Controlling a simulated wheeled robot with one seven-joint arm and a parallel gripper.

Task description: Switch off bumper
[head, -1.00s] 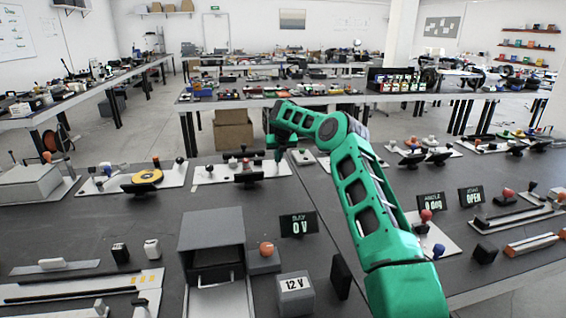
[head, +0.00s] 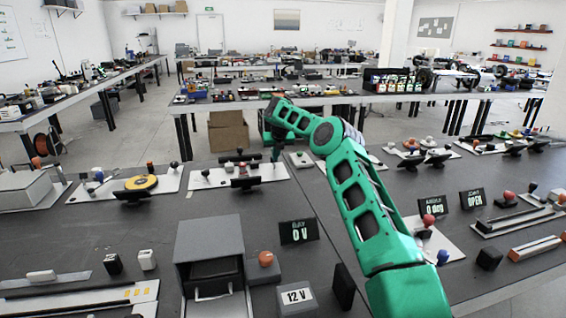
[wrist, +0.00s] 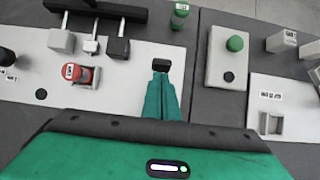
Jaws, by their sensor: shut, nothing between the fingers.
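My gripper (wrist: 160,85) is shut and empty, its green fingers together over a white panel (wrist: 110,112) in the wrist view. The fingertips are right at a small black block (wrist: 161,65); I cannot tell whether they touch it. A red-topped control (wrist: 72,72) with a small unreadable tag is to the left on the same panel. Several levers with white and dark grips (wrist: 90,45) lie at the panel's far side. No label clearly reads bumper, so I cannot tell which control it is. In the head view my gripper (head: 275,157) is over the panel (head: 215,180), small and partly hidden.
A green button box (wrist: 233,62) and another white panel (wrist: 290,95) lie to the right. In the head view, a grey box (head: 209,235), a 0 V display (head: 299,231) and a 12 V block (head: 296,298) stand nearer on the dark bench.

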